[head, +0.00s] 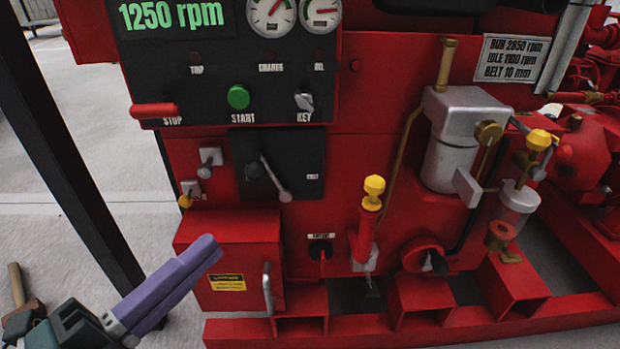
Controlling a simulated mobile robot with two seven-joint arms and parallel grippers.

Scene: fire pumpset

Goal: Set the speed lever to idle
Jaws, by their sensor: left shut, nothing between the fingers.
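The speed lever (272,178) is a grey arm with a round knob at its lower right end, on a black plate (252,148) below the control panel. It slants down to the right. The green display (170,18) above reads 1250 rpm. My left gripper (212,248) has purple fingers, shut and empty, at the lower left in front of the red box, to the lower left of the lever and apart from it. My right gripper is not in view.
A red box (228,265) with a yellow label and a handle stands below the lever. A red stop handle (155,110) sticks out at the upper left. A yellow-capped filler (373,192) rises to the right. A dark post (62,150) stands at the left.

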